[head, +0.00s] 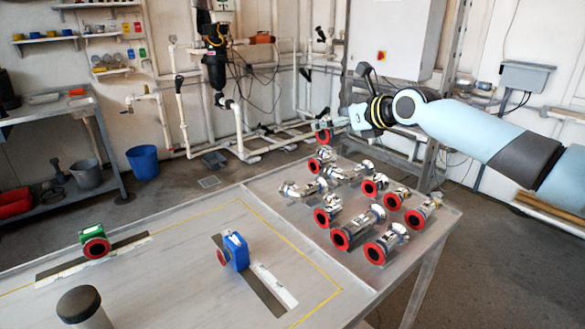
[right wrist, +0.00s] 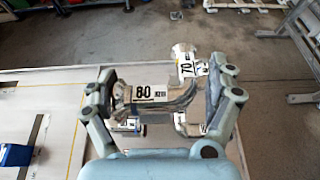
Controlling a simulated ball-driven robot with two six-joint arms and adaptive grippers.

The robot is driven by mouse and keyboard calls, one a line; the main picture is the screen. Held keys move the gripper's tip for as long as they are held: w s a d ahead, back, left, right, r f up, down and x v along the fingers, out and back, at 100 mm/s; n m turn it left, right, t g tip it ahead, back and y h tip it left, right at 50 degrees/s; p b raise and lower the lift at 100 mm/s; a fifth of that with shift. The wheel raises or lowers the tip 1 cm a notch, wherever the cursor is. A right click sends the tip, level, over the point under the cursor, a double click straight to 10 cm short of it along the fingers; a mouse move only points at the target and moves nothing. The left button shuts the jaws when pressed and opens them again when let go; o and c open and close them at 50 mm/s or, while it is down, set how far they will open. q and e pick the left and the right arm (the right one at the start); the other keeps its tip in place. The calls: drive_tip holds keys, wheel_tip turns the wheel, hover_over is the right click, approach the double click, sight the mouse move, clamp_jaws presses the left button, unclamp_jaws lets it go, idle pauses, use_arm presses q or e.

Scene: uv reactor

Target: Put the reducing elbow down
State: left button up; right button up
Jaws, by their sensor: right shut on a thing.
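My right gripper (head: 338,124) is above the far part of the table's right section. It is shut on a metal fitting, which I take to be the reducing elbow (head: 323,136), with a red flange end facing forward. In the right wrist view, the fingers of the gripper (right wrist: 163,90) sit on either side of the shiny elbow (right wrist: 178,98). A label reading 80 is on it. A label reading 70 shows at its upper right; I cannot tell whether that belongs to the same piece. My left gripper is not in view.
Several red-flanged metal fittings (head: 342,238) crowd the right section of the table (head: 285,222). A blue fitting (head: 236,250) and a green one (head: 94,241) stand on the left section, which has clear room inside a yellow line. The table's edge lies right of the fittings.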

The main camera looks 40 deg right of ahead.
drive_tip(key=w+a+f+b, duration=0.2)
drive_tip(key=f, duration=0.1)
drive_tip(key=w+a+f+b, duration=0.2)
drive_tip(key=f, duration=0.1)
drive_tip(key=w+a+f+b, duration=0.2)
drive_tip(key=w+a+f, duration=0.1)
drive_tip(key=f, duration=0.1)
drive_tip(key=shift+a+b, duration=0.1)
drive_tip(key=shift+b, duration=0.2)
drive_tip(key=shift+f, duration=0.1)
drive_tip(key=shift+f, duration=0.6)
drive_tip(key=o, duration=1.2)
